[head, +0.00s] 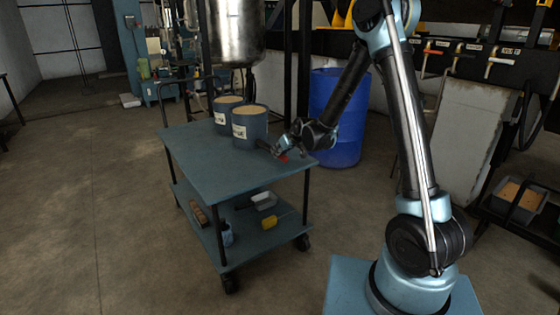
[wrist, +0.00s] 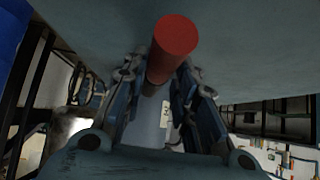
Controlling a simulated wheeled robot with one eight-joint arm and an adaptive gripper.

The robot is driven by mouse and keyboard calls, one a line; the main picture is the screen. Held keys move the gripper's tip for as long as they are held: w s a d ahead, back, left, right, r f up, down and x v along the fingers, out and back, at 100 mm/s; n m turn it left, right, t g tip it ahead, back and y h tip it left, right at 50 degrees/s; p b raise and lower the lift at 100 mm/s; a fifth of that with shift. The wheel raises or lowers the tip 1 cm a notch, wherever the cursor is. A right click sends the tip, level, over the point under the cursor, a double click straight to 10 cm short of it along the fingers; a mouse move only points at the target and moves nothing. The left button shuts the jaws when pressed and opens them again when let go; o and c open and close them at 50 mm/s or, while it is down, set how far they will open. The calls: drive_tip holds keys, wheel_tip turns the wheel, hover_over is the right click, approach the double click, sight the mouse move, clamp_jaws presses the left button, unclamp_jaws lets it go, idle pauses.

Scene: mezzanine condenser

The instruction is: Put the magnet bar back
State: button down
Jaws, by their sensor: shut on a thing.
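The magnet bar (wrist: 172,50) shows in the wrist view as a rod with a red end, held between the two fingers of my gripper (wrist: 160,95). In the head view, my gripper (head: 277,153) is low over the right part of the cart's top (head: 215,165), beside the nearer bucket. The bar's red end (head: 283,158) shows there as a small spot. The rest of the bar is hidden by the fingers. I cannot tell whether the bar touches the cart top.
Two labelled buckets with tan contents, the nearer (head: 250,132) and the farther (head: 223,122), stand on the cart top. A blue drum (head: 336,120) stands behind. The lower shelf holds a yellow item (head: 276,222) and other small things. The cart top's left front is clear.

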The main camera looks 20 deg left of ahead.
sight(280, 158)
drive_tip(key=shift+f, duration=1.95)
drive_tip(key=c, duration=1.3)
unclamp_jaws()
drive_tip(key=shift+f, duration=0.1)
